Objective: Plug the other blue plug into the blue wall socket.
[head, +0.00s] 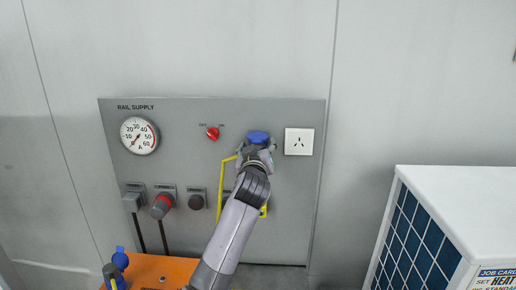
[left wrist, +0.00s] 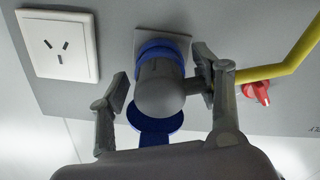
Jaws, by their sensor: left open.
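The blue wall socket sits on the grey panel, its raised blue lid (head: 258,137) showing above my left gripper (head: 256,148) in the head view. In the left wrist view a grey plug body (left wrist: 160,90) with a blue collar (left wrist: 160,50) stands in line with the socket, against its square plate. How deep it sits I cannot tell. The blue lid (left wrist: 155,124) hangs beside it. My left gripper (left wrist: 160,85) is open, one finger on each side of the plug body; the right-hand finger is very close to it. My right gripper is not in view.
A white wall outlet (head: 299,141) is right of the socket, a red switch (head: 212,133) left. A yellow guard bar (head: 221,190) runs beside my arm. Blue items (head: 120,260) stand by an orange surface (head: 160,270). A white-topped unit (head: 450,190) stands right.

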